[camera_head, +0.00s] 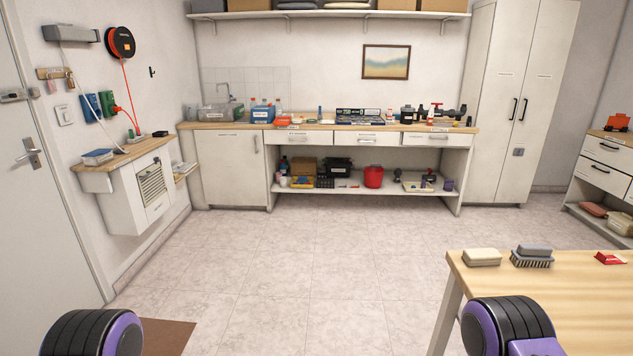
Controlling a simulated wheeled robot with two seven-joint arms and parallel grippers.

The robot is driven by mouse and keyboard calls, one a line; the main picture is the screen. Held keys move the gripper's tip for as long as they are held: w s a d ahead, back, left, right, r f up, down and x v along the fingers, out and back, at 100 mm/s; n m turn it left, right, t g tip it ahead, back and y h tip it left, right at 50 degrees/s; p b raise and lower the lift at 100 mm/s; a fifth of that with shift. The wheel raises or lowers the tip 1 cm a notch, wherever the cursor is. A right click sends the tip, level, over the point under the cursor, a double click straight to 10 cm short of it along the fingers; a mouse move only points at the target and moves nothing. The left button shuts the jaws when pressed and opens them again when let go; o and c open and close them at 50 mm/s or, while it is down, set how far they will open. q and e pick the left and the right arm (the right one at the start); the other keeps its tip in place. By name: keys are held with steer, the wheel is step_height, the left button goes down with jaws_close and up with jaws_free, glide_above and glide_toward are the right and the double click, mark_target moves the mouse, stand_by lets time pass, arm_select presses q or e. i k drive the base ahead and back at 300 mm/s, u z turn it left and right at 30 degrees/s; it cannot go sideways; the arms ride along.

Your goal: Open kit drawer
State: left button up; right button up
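Three white drawers sit in a row under the wooden top of the back workbench: a left drawer (282,137), a middle drawer (342,138) and a right drawer (418,140). My grippers are not in view. Only rounded black and purple parts of my two arms show at the bottom edge, far from the drawers.
A wooden table (590,300) with sponges and a brush stands at the front right. Beyond it, at the right edge, is a white drawer cabinet (606,165). A wall-mounted white unit (130,205) juts out at left. The tiled floor (300,260) up to the workbench is clear.

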mark_target(271, 136)
steer(key=z, duration=0.25)
steer(key=i, duration=1.45)
steer(key=u, duration=0.3)
steer(key=i, duration=2.55)
steer(key=u, duration=0.65)
steer(key=i, duration=1.5)
steer(key=u, duration=0.15)
